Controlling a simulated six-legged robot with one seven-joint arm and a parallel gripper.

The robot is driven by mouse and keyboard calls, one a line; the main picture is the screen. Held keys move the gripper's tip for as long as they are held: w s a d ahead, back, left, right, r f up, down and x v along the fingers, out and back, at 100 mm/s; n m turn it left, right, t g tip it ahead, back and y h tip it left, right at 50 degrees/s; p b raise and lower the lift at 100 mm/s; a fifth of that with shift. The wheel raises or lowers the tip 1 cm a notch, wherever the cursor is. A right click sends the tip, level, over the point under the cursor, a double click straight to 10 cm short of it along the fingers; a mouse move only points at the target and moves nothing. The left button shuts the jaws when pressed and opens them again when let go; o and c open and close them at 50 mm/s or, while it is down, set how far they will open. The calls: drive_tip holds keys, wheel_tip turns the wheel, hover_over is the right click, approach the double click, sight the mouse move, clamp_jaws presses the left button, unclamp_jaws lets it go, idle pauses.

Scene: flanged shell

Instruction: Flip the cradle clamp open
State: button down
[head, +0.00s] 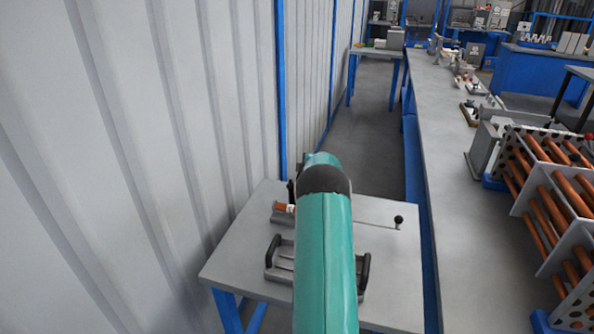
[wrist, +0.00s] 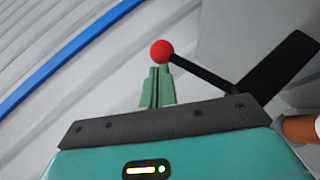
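A black lever (wrist: 203,71) with a red ball knob (wrist: 162,51) shows in the wrist view, joined at its right end to a dark flat bar (wrist: 278,68). This looks like the cradle clamp's handle. My gripper (wrist: 157,72) has green fingers that lie together with only a thin line between them. Their tips are right at the red knob, just below it in the picture; I cannot tell whether they touch it. Nothing shows between the fingers. In the head view my teal arm hides the gripper, the red knob and the middle of the work table (head: 385,258).
A copper-coloured piece (wrist: 302,128) is at the wrist view's right edge. In the head view, a black-knobbed lever (head: 398,220) and a black-handled fixture (head: 273,252) are on the table. A corrugated wall (head: 130,150) stands left, a long bench (head: 465,200) right.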

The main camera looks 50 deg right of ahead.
drive_tip(key=shift+w+d+f, duration=0.1)
drive_tip(key=shift+d+f, duration=0.25)
drive_tip(key=shift+f, duration=0.35)
idle(0.4)
drive_tip(key=v, duration=1.4)
drive_tip(key=shift+w+r, duration=0.15)
drive_tip(key=shift+r, duration=0.15)
